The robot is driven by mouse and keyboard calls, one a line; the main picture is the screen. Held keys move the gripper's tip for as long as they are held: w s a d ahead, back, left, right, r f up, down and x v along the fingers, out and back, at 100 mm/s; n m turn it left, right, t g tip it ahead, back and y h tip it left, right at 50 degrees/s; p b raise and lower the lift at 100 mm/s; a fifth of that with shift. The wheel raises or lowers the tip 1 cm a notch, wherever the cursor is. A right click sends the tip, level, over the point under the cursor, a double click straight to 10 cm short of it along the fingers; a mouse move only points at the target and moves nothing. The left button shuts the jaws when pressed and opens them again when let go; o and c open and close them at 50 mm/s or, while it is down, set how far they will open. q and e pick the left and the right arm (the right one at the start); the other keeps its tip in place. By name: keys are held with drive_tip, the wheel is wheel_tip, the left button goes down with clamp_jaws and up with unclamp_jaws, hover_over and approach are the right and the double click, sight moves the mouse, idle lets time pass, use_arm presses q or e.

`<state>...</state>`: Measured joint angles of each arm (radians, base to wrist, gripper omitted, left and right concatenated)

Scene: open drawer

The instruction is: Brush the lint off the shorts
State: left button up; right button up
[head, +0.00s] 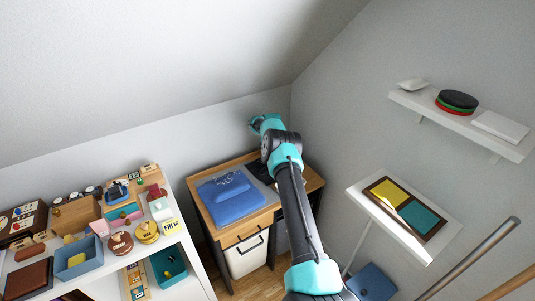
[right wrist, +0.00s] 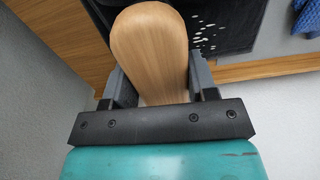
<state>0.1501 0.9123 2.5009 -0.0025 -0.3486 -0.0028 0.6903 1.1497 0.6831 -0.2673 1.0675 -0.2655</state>
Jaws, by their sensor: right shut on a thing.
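The blue shorts (head: 235,208) lie folded on top of a small wooden cabinet in the head view, with a few pale marks on the upper fold. A blue textured corner, probably of the shorts, shows at the upper right of the right wrist view (right wrist: 306,18). My right gripper (right wrist: 160,84) is shut on a light wooden handle (right wrist: 150,45), apparently the brush's; no bristles show. In the head view my right arm reaches over the cabinet's right side, and the gripper is mostly hidden behind it. My left gripper is not in view.
The wooden cabinet (head: 253,222) has a grey mat under the shorts and a white bin below. A dark item with pale specks (right wrist: 230,28) lies behind the handle. A crowded white shelf (head: 190,255) stands left; wall shelves (head: 407,98) are right.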

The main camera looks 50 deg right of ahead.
drive_tip(key=shift+s+d+f, duration=0.15)
drive_tip(key=shift+s+d, duration=0.05)
drive_tip(key=shift+d, duration=0.15)
drive_tip(key=shift+s+d+f, duration=0.1)
drive_tip(key=shift+s+d, duration=0.1)
drive_tip(key=shift+d, duration=0.5)
drive_tip(key=shift+s+d+f, duration=0.1)
drive_tip(key=shift+s+d, duration=0.05)
drive_tip(key=shift+d, duration=0.5)
drive_tip(key=shift+s+d, duration=0.25)
drive_tip(key=shift+d, duration=0.1)
drive_tip(key=shift+f, duration=0.1)
drive_tip(key=shift+a, duration=0.2)
drive_tip(key=shift+w+a, duration=0.3)
drive_tip(key=shift+a, duration=0.55)
drive_tip(key=shift+w+a, duration=0.3)
drive_tip(key=shift+a, duration=0.5)
